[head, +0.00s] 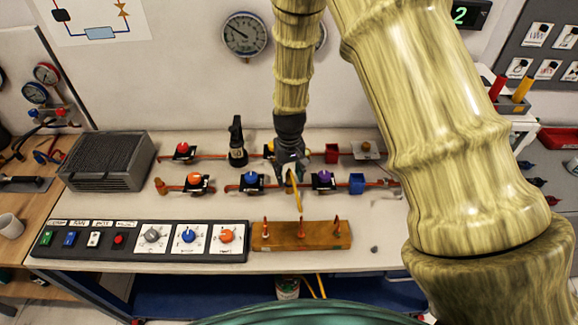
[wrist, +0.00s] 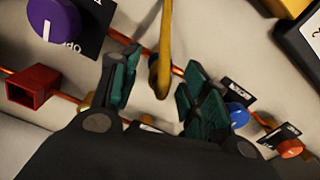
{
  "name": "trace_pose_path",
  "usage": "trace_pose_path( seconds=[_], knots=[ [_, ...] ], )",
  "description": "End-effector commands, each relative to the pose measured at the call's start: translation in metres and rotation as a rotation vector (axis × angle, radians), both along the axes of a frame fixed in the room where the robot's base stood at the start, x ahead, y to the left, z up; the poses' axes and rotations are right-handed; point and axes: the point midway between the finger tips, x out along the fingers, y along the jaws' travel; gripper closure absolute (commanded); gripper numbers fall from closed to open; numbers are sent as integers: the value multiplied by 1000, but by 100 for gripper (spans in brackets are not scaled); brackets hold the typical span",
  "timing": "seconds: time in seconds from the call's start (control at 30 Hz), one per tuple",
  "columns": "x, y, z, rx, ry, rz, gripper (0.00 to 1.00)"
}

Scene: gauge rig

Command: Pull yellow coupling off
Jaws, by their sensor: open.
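The yellow coupling (wrist: 161,84) is the end of a yellow hose and shows between my fingers in the wrist view, beside the copper pipe. In the head view the yellow hose (head: 296,192) runs from under my gripper toward the wooden block. My gripper (head: 290,164) is above the front pipe, between the blue-knobbed and purple-knobbed valves. In the wrist view its two green-padded fingers (wrist: 160,62) are open, one on each side of the yellow piece, with gaps visible. Where the coupling meets the pipe is partly hidden in the head view.
The blue valve (head: 251,179) and purple valve (head: 323,178) flank my gripper. A wooden block (head: 282,238) with upright pegs is in front. The switch panel (head: 140,240) fills the front left.

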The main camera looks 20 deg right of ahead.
Motion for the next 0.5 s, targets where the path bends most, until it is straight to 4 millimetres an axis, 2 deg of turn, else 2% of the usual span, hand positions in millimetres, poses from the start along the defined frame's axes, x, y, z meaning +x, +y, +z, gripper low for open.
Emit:
trace_pose_path(
  seconds=[0.43,0.5],
  knots=[
    [0,0,-6,0,0,0,54],
    [0,0,-6,0,0,0,67]
  ],
)
